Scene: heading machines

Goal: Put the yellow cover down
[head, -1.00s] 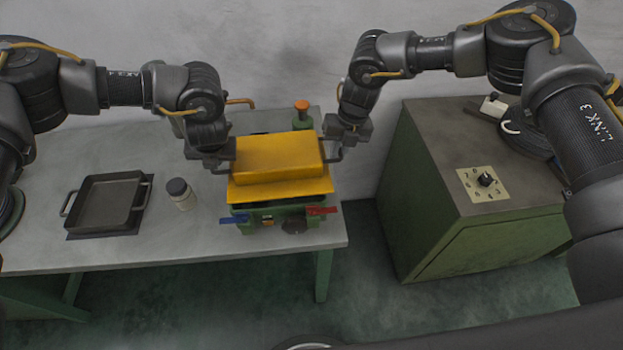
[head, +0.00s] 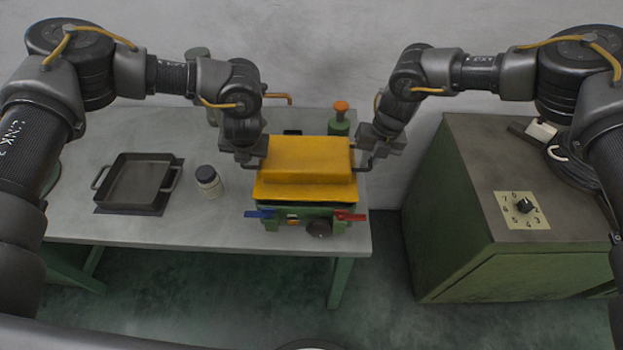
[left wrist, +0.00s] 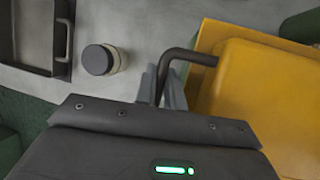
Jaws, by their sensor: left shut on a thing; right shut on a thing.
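The yellow cover (head: 308,160) is over the green machine (head: 300,218) on the table, roughly level. From here I cannot tell whether it rests on the machine or hangs just above it. My left gripper (head: 258,160) is shut on the cover's left handle. The left wrist view shows that dark bent handle (left wrist: 180,58) between the fingers, with the cover (left wrist: 262,90) to the right. My right gripper (head: 366,158) is shut on the right handle at the cover's other side. The machine's front shows a blue lever (head: 260,213) and a red lever (head: 350,216).
A dark tray (head: 137,180) and a dark-lidded jar (head: 209,182) stand on the table (head: 150,230) left of the machine. An orange-topped green post (head: 340,118) is behind it. A green cabinet (head: 465,220) with a numbered dial (head: 524,207) stands at right, across a gap.

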